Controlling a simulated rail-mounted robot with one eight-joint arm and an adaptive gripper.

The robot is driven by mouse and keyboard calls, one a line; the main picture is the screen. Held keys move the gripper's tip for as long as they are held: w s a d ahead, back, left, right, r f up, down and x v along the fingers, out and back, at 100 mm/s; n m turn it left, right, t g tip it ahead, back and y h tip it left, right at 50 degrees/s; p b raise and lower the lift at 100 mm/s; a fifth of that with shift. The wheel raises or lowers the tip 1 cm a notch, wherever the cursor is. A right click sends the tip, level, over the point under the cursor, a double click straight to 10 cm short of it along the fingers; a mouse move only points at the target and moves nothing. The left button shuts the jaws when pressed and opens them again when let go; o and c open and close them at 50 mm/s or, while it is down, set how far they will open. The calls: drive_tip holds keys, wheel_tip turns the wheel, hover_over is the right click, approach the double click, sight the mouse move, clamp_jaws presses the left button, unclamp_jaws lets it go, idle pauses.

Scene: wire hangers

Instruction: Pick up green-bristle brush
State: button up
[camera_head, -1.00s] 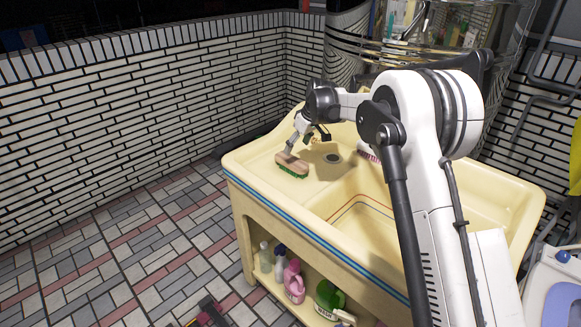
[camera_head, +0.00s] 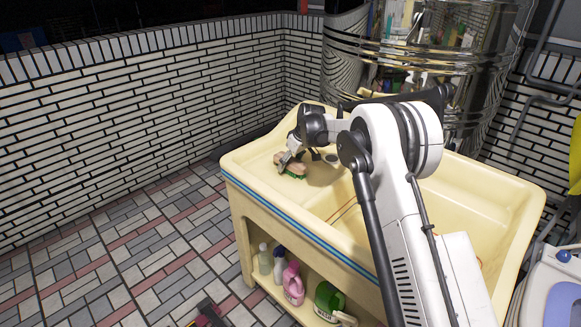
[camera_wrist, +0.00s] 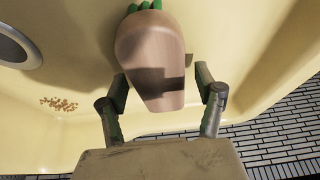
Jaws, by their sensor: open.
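The green-bristle brush (camera_head: 291,168) has a wooden back and green bristles, and sits on the left ledge of the cream sink (camera_head: 246,149). In the wrist view the brush's wooden back (camera_wrist: 150,55) fills the upper middle, with a little green bristle (camera_wrist: 146,6) at the top edge. My gripper (camera_head: 287,166) is at the brush in the head view. In the wrist view my gripper (camera_wrist: 163,96) is open, with one finger on each side of the brush's near end. I cannot tell whether either finger touches it.
A round drain (camera_wrist: 18,48) and small brown bits (camera_wrist: 59,103) lie left of the brush in the wrist view. The sink's raised rim is close by. Bottles, including a pink one (camera_head: 292,284) and a green one (camera_head: 328,299), stand on the shelf below.

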drive_tip(key=shift+c, duration=0.2)
drive_tip(key=c, duration=1.3)
drive_tip(key=shift+o, duration=0.2)
drive_tip(key=shift+r, duration=0.1)
